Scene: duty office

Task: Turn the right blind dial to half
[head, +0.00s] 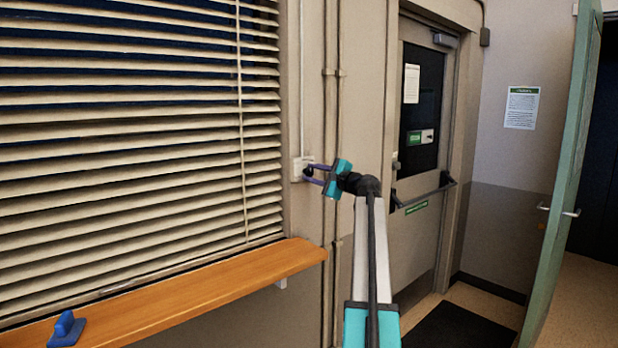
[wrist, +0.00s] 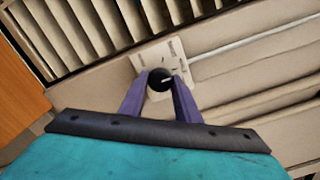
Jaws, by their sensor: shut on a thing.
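The right blind dial (wrist: 159,80) is a round black knob with a pale pointer line, on a white wall plate (wrist: 146,58) with small dark lettering. The plate also shows in the head view (head: 299,166), on the wall just right of the blinds. My gripper (wrist: 160,82) is at the dial, its two purple fingers on either side of the knob and shut on it. In the head view my gripper (head: 309,172) reaches the plate from the right. The pointer line points toward the right in the wrist view. The lettering is too small to read.
Slatted blinds (head: 130,120) fill the left, above a wooden sill (head: 190,290) with a blue object (head: 67,329) on it. Pipes (head: 331,110) run up the wall beside the plate. A closed door (head: 418,150) and an open green door (head: 565,180) stand to the right.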

